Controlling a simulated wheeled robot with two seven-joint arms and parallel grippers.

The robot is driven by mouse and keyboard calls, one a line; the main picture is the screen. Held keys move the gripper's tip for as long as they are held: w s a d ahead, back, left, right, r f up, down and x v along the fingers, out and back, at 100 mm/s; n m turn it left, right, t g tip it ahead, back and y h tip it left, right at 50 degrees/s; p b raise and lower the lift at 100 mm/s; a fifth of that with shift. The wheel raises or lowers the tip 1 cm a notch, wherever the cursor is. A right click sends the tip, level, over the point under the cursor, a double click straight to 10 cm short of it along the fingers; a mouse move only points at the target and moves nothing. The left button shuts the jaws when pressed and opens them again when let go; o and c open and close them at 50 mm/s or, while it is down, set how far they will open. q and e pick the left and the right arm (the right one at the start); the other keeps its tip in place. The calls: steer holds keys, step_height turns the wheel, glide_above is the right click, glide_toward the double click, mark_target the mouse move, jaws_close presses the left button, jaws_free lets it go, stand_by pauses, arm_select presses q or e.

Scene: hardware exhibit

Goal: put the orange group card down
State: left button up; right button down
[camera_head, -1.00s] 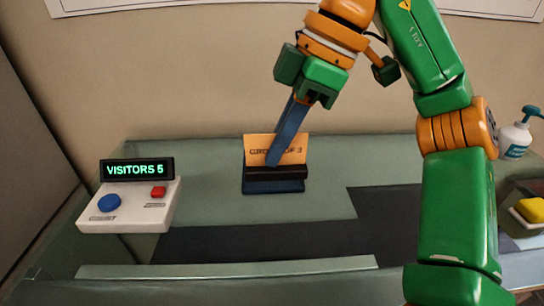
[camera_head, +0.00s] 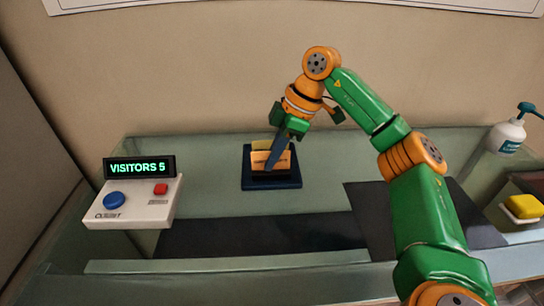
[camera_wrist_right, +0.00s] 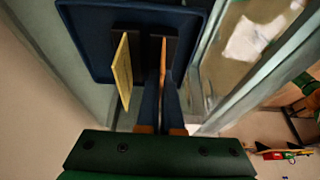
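The orange group card (camera_head: 262,161) stands upright at the front of a dark blue stand (camera_head: 252,184) on the glass table. My right gripper (camera_head: 275,156) reaches down to it from above right, its blue fingers across the card. In the wrist view the orange card (camera_wrist_right: 164,56) is seen edge-on between the two close fingertips, its lower edge at a dark slot block. A yellow card (camera_head: 262,144) stands behind it in the stand, and it also shows in the wrist view (camera_wrist_right: 122,70), apart from the fingers. My left gripper is out of view.
A white counter box (camera_head: 132,205) with blue and red buttons and a "VISITORS 5" display (camera_head: 139,167) stands at left. A yellow sponge (camera_head: 525,206) in a dish and a pump bottle (camera_head: 507,136) are at far right. Clear glass lies around the stand.

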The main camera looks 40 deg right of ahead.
steer(key=shift+f, duration=0.1)
steer(key=c, duration=1.1)
jaws_free()
steer(key=v, duration=0.6)
steer(key=shift+w+r+p, duration=0.1)
steer(key=shift+r+p, duration=0.15)
steer(key=shift+p, duration=0.15)
steer(key=p+v, duration=0.3)
steer(key=v, duration=0.3)
steer(key=shift+f, duration=0.1)
